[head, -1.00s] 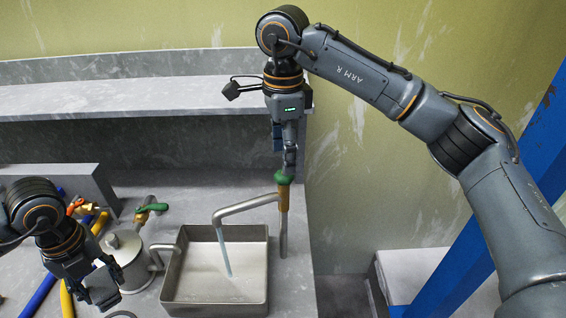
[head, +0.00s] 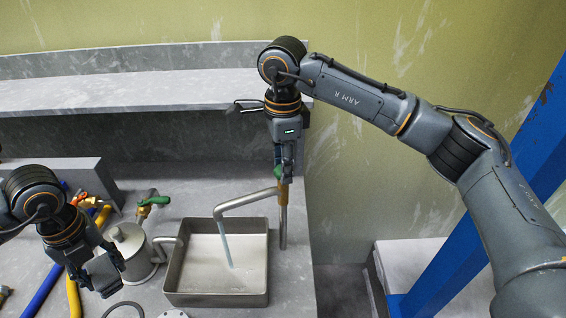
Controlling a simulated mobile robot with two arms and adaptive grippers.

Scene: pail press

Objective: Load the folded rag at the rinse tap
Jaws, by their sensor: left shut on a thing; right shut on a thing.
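My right gripper (head: 284,176) is at the green handle (head: 278,171) of the rinse tap, shut on it; its fingers hide part of the handle. The tap's grey spout (head: 245,201) bends over a metal basin (head: 265,252), and a stream of water (head: 228,250) runs into it. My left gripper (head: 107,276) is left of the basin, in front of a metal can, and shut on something. What it holds is hard to make out against its grey fingers. I cannot clearly pick out the folded rag.
The lidded metal can (head: 128,238) stands close beside my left gripper. Behind it is another green-handled valve (head: 152,201). Yellow (head: 73,297) and blue (head: 42,290) hoses lie at the left. A grey shelf (head: 150,94) runs along the back. The counter ends right of the tap.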

